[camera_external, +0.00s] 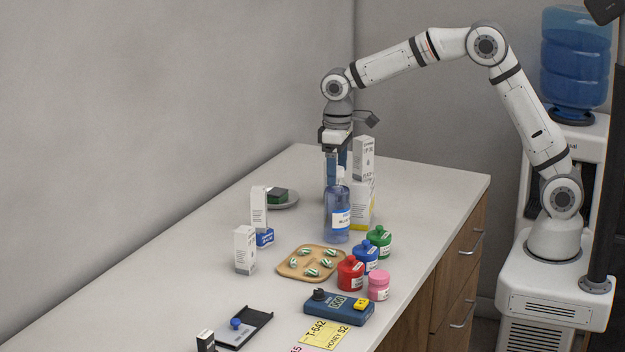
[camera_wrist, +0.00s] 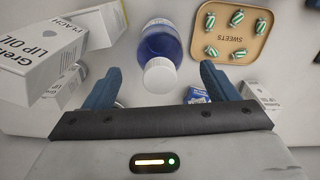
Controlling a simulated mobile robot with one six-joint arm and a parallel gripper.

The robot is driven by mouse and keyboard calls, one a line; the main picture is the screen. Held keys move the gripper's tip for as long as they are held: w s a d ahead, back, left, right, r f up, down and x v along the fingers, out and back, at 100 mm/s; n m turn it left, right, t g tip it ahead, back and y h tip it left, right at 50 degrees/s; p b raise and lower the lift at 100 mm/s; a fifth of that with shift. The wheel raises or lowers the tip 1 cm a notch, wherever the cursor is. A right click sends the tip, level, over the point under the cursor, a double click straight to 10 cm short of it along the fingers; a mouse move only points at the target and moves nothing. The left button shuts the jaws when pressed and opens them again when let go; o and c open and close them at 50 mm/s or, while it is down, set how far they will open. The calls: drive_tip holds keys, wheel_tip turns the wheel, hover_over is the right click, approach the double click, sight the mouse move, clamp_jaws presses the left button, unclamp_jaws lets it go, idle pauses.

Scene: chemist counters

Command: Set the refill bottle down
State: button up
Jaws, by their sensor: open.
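The refill bottle (camera_external: 338,222) is clear with blue liquid, a pale label and a white cap. It stands upright on the counter (camera_external: 210,215). In the wrist view the bottle (camera_wrist: 162,40) shows beyond the gap between my fingers, its white cap (camera_wrist: 160,75) toward me. My gripper (camera_external: 338,182) is just behind and above the bottle in the outside view, with its blue fingers pointing down. In the wrist view my gripper (camera_wrist: 158,88) is open, with the fingers spread to either side of the cap and nothing held between them.
White boxes (camera_external: 362,190) stand close behind the bottle. A wooden sweets tray (camera_external: 285,272) and red, blue, green and pink jars (camera_external: 350,275) lie in front. More boxes (camera_external: 245,250) and a plate (camera_external: 290,201) are to the left. The left counter edge is clear.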

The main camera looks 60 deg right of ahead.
wheel_tip(320, 180, up, 9)
drive_tip(key=shift+f, duration=0.2)
drive_tip(key=shift+s+d+r, duration=0.1)
drive_tip(key=shift+s+r, duration=0.05)
drive_tip(key=shift+r, duration=0.05)
drive_tip(key=s+d+r+m+t, duration=0.1)
drive_tip(key=s+d, duration=0.2)
drive_tip(key=s, duration=0.4)
drive_tip(key=s+d+r, duration=0.1)
drive_tip(key=s+d, duration=0.3)
drive_tip(key=s, duration=0.3)
drive_tip(key=s+d+f+t, duration=0.1)
drive_tip(key=s+f, duration=0.2)
drive_tip(key=s, duration=0.5)
drive_tip(key=s+d+f+t, duration=0.1)
drive_tip(key=s+d+f, duration=0.1)
drive_tip(key=s, duration=0.6)
drive_tip(key=shift+s+d+f+m, duration=0.25)
drive_tip(key=shift+s+f+m, duration=0.15)
drive_tip(key=shift+f, duration=0.2)
